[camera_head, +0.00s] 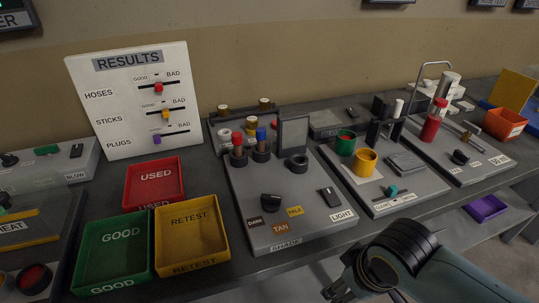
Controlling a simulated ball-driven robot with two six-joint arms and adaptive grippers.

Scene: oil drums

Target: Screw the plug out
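I cannot tell for sure which small part is the plug. My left gripper is out of view.
Red USED (154,158), green GOOD (82,250) and yellow RETEST (213,224) trays stand left of the shade station. A RESULTS board (104,75) with sliders stands behind them. A red cylinder (432,125) and orange bin (503,124) are at the right.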

